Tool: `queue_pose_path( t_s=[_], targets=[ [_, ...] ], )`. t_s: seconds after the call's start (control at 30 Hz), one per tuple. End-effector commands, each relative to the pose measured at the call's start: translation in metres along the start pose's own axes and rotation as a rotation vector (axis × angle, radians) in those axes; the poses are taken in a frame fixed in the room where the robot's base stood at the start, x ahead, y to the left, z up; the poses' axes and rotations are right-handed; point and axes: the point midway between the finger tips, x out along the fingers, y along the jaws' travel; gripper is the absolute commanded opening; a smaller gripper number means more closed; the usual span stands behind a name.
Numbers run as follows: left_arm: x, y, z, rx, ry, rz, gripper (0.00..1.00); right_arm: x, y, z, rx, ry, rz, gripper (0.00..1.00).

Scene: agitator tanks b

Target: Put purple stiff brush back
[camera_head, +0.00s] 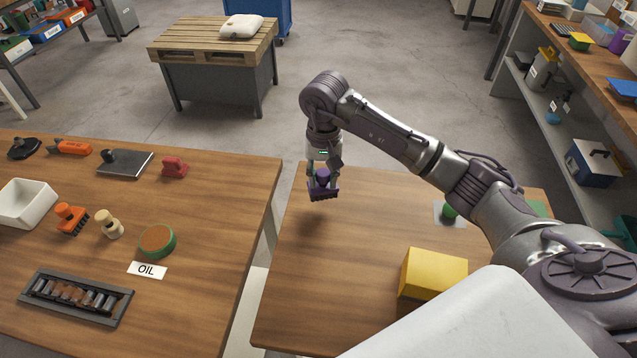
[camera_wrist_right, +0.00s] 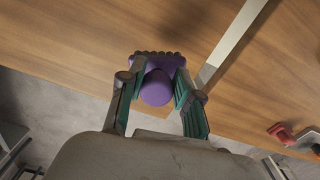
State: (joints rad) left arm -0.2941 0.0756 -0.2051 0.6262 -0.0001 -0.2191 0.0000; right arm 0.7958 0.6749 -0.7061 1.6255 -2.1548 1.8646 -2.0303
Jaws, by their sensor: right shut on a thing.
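The purple stiff brush (camera_head: 323,190) is in my right gripper (camera_head: 323,174), bristles down, above the far left part of the right table (camera_head: 310,260). In the right wrist view the purple brush (camera_wrist_right: 156,88) sits between the two green-padded fingers of the right gripper (camera_wrist_right: 158,85), which are shut on its knob. A gap shows between the brush and the wood below it in the head view. My left gripper is not in view.
The left table (camera_head: 200,190) holds an orange brush (camera_head: 72,218), a beige brush (camera_head: 109,224), a round green-rimmed tin (camera_head: 157,241), an OIL label (camera_head: 147,270) and a white bin (camera_head: 27,203). A yellow box (camera_head: 432,274) stands on the right table. A gap separates the tables.

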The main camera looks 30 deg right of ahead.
Motion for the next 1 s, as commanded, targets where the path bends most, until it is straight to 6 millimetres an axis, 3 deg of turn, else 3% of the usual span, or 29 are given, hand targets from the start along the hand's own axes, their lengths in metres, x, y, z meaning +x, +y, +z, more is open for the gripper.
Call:
queue_pose_path(
  t_s=[0.17,0.43,0.87,0.9,1.0],
  targets=[
    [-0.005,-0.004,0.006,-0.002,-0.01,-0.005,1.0,0.009,-0.011,-0.008,0.0,0.001,0.0,0.05],
    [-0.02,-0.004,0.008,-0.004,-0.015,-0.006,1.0,0.043,-0.011,-0.008,0.0,-0.001,0.0,0.05],
    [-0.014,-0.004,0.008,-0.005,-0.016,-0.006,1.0,0.052,-0.01,-0.009,-0.001,0.003,-0.001,0.05],
    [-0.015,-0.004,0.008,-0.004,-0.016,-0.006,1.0,0.052,-0.01,-0.009,-0.001,0.003,0.0,0.36],
    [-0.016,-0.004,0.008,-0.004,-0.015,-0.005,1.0,0.051,-0.01,-0.009,-0.001,0.002,0.0,0.53]
  ],
)
